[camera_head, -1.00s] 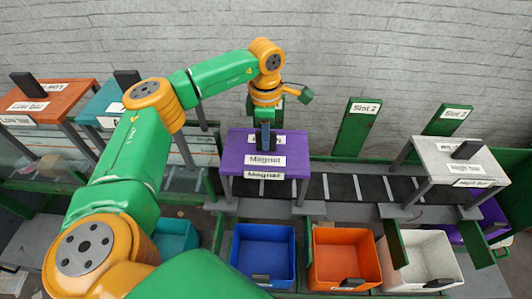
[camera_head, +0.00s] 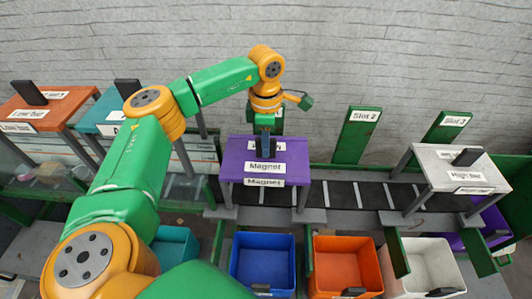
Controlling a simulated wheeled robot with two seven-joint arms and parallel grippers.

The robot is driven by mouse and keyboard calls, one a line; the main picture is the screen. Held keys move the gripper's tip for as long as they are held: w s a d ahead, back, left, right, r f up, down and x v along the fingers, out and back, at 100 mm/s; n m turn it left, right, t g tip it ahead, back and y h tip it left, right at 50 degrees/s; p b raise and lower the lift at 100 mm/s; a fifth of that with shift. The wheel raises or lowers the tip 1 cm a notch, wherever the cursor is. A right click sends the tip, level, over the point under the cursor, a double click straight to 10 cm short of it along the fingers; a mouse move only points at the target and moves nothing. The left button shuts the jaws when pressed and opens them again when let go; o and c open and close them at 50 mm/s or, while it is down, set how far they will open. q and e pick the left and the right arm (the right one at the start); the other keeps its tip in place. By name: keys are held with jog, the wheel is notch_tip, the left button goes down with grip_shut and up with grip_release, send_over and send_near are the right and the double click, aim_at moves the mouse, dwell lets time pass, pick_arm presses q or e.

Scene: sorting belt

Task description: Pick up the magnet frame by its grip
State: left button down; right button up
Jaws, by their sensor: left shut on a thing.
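The magnet frame (camera_head: 236,167) is a purple table-like frame labelled "Magnet", standing upright across the dark belt (camera_head: 335,193) near the middle of the head view. My left gripper (camera_head: 265,146) reaches down from above and is shut on the dark grip at the top of the magnet frame. The gripper hides most of the grip and part of the upper label. The frame's legs appear to stand at the belt's grey side supports; I see no clear gap under them. My right gripper is not in view.
An orange frame (camera_head: 50,113) and a teal frame (camera_head: 112,112) stand at the left. A white frame (camera_head: 440,165) straddles the belt at the right. Green slot panels (camera_head: 357,140) rise behind. Blue (camera_head: 262,240), orange (camera_head: 345,247) and white (camera_head: 425,250) bins stand in front.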

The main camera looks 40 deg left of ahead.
pick_arm(q)
notch_tip(320, 180, up, 9)
jog(key=shift+s+d+r+b, duration=0.1)
jog(key=shift+d+b, duration=0.05)
jog(key=shift+b, duration=0.45)
jog(key=s+d+b, duration=0.1)
jog(key=s+d, duration=0.3)
jog(key=s, duration=0.3)
jog(key=s+d+b, duration=0.2)
jog(key=s+d, duration=0.2)
jog(key=s, duration=0.3)
jog(key=shift+s+d+r, duration=0.2)
jog(key=shift+d+r, duration=0.1)
jog(key=shift+w, duration=0.1)
